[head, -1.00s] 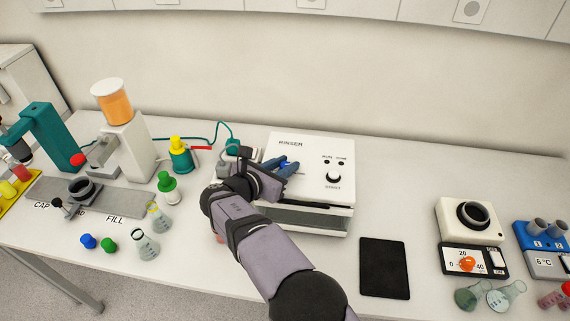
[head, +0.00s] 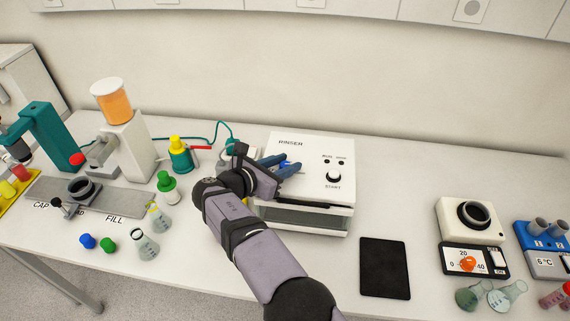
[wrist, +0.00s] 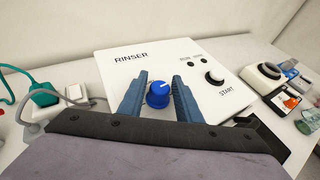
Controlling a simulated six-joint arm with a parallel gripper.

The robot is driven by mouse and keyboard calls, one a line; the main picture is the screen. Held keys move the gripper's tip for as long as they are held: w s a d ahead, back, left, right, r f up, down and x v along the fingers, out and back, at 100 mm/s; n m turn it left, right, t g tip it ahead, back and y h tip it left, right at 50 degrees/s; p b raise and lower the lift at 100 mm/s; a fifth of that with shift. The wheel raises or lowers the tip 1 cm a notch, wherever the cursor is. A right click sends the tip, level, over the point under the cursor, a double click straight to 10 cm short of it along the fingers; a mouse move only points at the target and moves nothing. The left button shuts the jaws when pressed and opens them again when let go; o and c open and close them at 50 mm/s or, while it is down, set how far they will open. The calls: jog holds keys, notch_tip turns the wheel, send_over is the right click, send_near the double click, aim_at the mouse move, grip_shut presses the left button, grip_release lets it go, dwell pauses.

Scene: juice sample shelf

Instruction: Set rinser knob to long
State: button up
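The rinser (head: 310,150) is a white box with a dark front slot, in the middle of the bench. Its blue knob (wrist: 159,95) has a white pointer mark on its top and shows clearly in the wrist view. My gripper (wrist: 162,82) is open, its two blue fingers on either side of the knob with gaps visible. In the head view my gripper (head: 279,165) is over the left part of the rinser top and mostly hides the knob. Labels by the knob are hidden or unreadable.
A white socket block with a grey plug (wrist: 75,94) lies left of the rinser. A black pad (head: 385,268) lies on the bench at right front.

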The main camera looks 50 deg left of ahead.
aim_at(282, 166)
jog(key=shift+o, duration=0.7)
jog(key=shift+s+b, duration=0.35)
jog(key=shift+s, duration=0.1)
jog(key=b+v, duration=0.2)
jog(key=v, duration=0.3)
jog(key=shift+s+d+r, duration=0.1)
jog(key=shift+d, duration=0.05)
jog(key=shift+s+d+r+b, duration=0.15)
jog(key=shift+s+r+b, duration=0.2)
jog(key=shift+s, duration=0.1)
